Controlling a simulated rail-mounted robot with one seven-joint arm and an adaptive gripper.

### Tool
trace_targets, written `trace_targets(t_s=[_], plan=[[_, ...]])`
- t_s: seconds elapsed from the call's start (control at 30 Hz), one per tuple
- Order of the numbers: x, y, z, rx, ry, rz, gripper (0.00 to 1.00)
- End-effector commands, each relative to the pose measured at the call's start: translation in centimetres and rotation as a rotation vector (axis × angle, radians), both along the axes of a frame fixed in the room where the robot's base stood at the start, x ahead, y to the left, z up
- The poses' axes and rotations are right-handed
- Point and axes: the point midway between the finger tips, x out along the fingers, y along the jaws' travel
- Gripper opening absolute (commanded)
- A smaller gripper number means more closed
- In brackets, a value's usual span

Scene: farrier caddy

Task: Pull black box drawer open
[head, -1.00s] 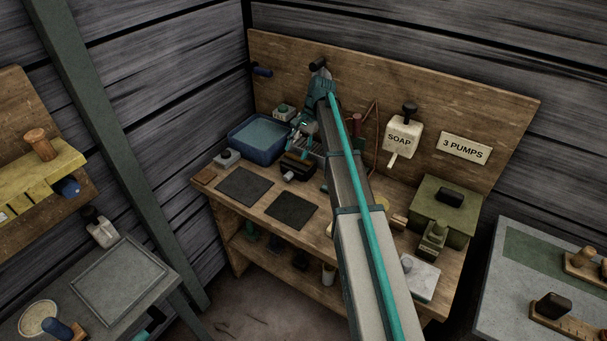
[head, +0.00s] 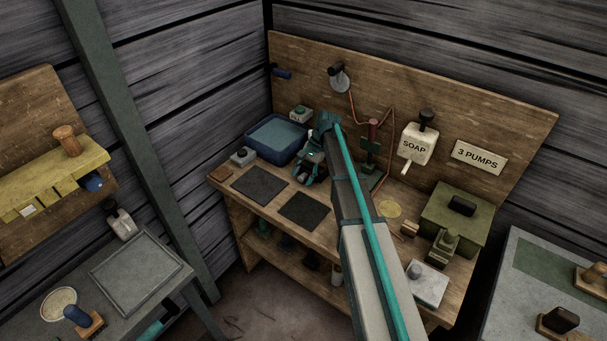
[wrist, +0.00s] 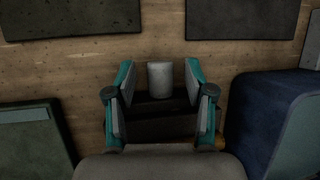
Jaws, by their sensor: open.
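The black box (wrist: 150,128) shows in the wrist view, partly hidden behind my gripper's fingers and palm. A light grey knob (wrist: 160,82) stands out from its side toward the dark mats. My gripper (wrist: 159,76) is open, with one teal-edged finger on each side of the knob. Gaps show between the knob and both fingers. In the head view my gripper (head: 309,178) points down at the workbench behind the two mats and hides most of the box. I cannot make out the drawer's front edge or any opening.
Two dark mats (head: 259,186) (head: 304,211) lie flat in front of the box. A blue basin (head: 276,139) stands close to its left. A red-topped post (head: 373,132) and a soap dispenser (head: 418,146) are to the right.

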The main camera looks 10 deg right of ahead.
Motion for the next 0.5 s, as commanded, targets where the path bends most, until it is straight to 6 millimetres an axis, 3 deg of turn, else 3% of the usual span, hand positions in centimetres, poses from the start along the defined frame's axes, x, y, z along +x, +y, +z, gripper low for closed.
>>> trace_targets(t_s=[0.23,0.5], plan=[[0.01,0.02,-0.06,0.000,0.000,0.000,0.52],[0.01,0.03,-0.03,0.000,0.000,0.000,0.07]])
